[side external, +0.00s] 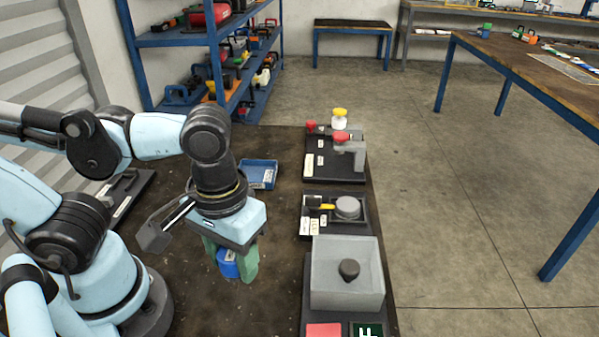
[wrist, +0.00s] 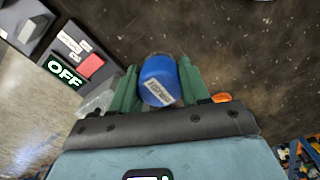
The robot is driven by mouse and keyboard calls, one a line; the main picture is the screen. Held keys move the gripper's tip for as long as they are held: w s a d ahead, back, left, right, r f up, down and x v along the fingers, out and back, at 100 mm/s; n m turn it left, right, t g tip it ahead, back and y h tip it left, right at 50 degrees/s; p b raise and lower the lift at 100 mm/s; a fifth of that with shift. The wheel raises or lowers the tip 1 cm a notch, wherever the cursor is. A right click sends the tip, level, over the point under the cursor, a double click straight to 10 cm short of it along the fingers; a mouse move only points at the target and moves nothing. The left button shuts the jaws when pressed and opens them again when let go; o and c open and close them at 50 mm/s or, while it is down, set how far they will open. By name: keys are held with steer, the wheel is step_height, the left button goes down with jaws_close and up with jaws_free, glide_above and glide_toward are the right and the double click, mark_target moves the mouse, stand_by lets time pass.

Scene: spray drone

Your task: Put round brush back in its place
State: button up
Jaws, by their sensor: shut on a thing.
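My gripper (side external: 236,268) hangs low over the dark table, left of the grey box, with its green fingers pointing down. It is shut on a blue round object (side external: 228,264) with a white label. In the wrist view the blue object (wrist: 158,80) sits between the green fingers (wrist: 157,88). It may be the round brush; I see no bristles, and the label is too small to read. I cannot tell whether it touches the table. I cannot tell which spot is the brush's place.
An open grey box (side external: 321,293) with a dark knob inside stands right of my gripper. Behind it are a station with a grey round part (side external: 347,208) and a stand with red knobs (side external: 341,135). A blue tray (side external: 258,173) lies farther back.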

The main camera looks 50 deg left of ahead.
steer(key=w+a+f, duration=0.4)
steer(key=a, duration=0.1)
steer(key=w+a+f, duration=0.2)
steer(key=a, duration=0.1)
steer(key=shift+w+a+f, duration=0.15)
steer(key=shift+w+a, duration=0.05)
steer(key=shift+f, duration=2)
steer(key=shift+f, duration=0.2)
steer(key=o, duration=1)
steer(key=shift+r, duration=6.1)
steer(key=shift+w+a+r+m+t, duration=0.35)
steer(key=shift+w+m+t, duration=0.3)
steer(key=shift+w+t, duration=0.45)
steer(key=shift+w+a+r+m+t, duration=0.15)
steer(key=shift+w+a+m+t, duration=0.35)
steer(key=shift+w+m+t, duration=0.6)
steer(key=shift+w+a+r+m+t, duration=0.35)
steer(key=shift+w+t, duration=0.5)
steer(key=shift+t, duration=0.55)
